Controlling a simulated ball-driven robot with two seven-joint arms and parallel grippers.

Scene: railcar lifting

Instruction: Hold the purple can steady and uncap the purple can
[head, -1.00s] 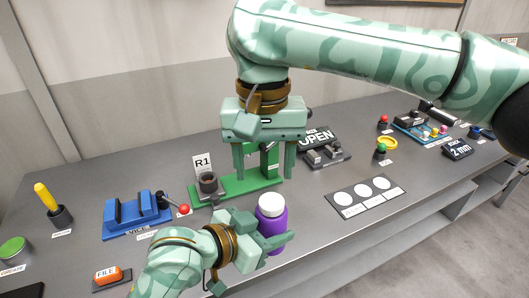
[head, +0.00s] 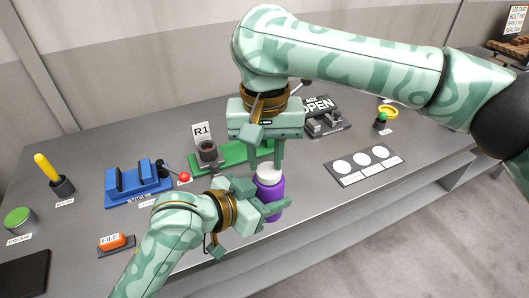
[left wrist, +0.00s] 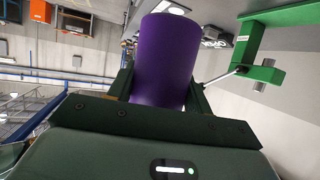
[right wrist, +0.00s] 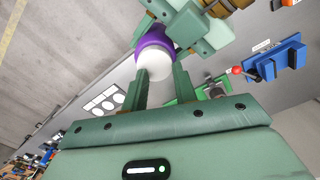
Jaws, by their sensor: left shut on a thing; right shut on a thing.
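The purple can (head: 270,198) is upright near the bench's front edge, with a white cap (head: 266,170) on top. My left gripper (head: 260,196) is shut around the can's side. In the left wrist view the purple body (left wrist: 165,60) fills the gap between the fingers. My right gripper (head: 263,160) comes from above, pointing down, and is shut on the white cap. In the right wrist view the cap (right wrist: 155,65) lies between its fingertips, with the purple body beyond. Fingers hide part of the cap in the head view.
A green stand (head: 230,157) with the R1 sign (head: 202,132) is just behind the can. A mat with white circles (head: 362,164) lies right. Bare bench lies between.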

